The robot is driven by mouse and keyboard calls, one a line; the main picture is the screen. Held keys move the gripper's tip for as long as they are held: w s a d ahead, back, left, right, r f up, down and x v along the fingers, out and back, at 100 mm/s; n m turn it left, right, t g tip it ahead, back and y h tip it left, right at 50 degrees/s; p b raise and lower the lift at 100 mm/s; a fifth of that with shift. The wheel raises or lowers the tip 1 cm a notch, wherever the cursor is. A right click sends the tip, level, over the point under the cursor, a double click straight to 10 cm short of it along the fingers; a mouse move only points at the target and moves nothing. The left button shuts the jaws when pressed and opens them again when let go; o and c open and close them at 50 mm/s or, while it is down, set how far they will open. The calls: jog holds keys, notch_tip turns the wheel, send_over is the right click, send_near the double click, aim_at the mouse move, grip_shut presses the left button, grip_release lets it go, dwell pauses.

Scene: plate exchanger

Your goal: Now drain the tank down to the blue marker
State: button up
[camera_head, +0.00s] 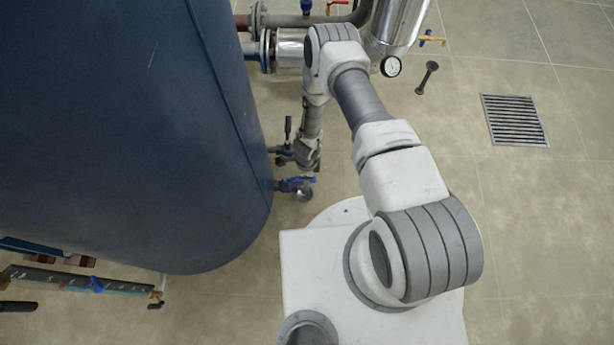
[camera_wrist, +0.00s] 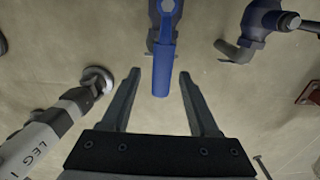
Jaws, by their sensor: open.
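The large dark blue tank (camera_head: 130,130) fills the left of the head view. A sight gauge (camera_head: 60,281) runs along its lower left, with a blue marker (camera_head: 96,284) on it; I cannot read the liquid level. A valve with a blue lever (camera_head: 298,182) sits low on the tank's right side. My gripper (camera_head: 308,168) reaches down beside it. In the wrist view my gripper (camera_wrist: 160,76) is open. A blue lever handle (camera_wrist: 161,70) lies between its two fingers, with gaps on both sides. I cannot tell how far below the fingers it is.
A second valve with a bent outlet (camera_wrist: 262,30) is at the upper right of the wrist view. A tank leg (camera_wrist: 50,125) marked LEG stands left of my fingers. Pipes with a gauge dial (camera_head: 391,66) are behind my arm. A floor grate (camera_head: 514,120) lies right on open floor.

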notch_tip(320, 180, up, 18)
jog(key=p, duration=0.6)
jog(key=shift+f+p, duration=0.25)
jog(key=shift+p, duration=0.1)
